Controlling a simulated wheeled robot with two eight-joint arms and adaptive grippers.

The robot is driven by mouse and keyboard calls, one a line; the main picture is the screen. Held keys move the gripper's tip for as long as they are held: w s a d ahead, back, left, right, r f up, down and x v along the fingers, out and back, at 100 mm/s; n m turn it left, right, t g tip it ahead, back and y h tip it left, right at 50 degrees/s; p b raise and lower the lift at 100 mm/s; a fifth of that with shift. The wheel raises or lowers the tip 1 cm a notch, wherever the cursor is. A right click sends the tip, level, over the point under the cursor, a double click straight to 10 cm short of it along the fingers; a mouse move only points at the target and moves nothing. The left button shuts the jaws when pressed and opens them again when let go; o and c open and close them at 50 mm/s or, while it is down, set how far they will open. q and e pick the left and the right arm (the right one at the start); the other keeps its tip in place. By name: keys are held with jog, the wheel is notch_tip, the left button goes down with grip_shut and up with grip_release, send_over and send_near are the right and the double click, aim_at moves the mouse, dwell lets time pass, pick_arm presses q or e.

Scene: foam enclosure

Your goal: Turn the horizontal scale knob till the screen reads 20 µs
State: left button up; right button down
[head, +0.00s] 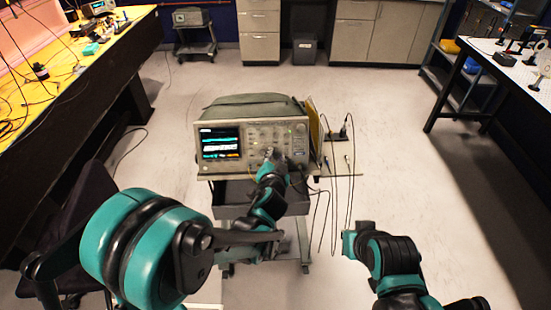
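An oscilloscope (250,132) stands on a small cart in the middle of the head view. Its lit screen (220,143) is at the left of the front panel; the reading is too small to make out. Knobs and buttons cover the panel to the right of the screen. My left gripper (272,158) is at the lower middle of this panel and hides part of the controls. I cannot tell whether its fingers touch a knob or are open or shut.
The cart (232,190) has cables (349,205) hanging at its right side. A yellow-topped bench (115,50) is at the left, a dark chair (88,205) at the lower left, and a table (510,75) at the right. Open floor lies around the cart.

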pick_arm(q)
jog(key=shift+w+f, duration=0.1)
jog(key=shift+w, duration=0.2)
grip_shut()
jog(key=shift+a+m+g, duration=0.1)
jog(key=shift+m+g, duration=0.2)
jog(key=shift+m, duration=2.6)
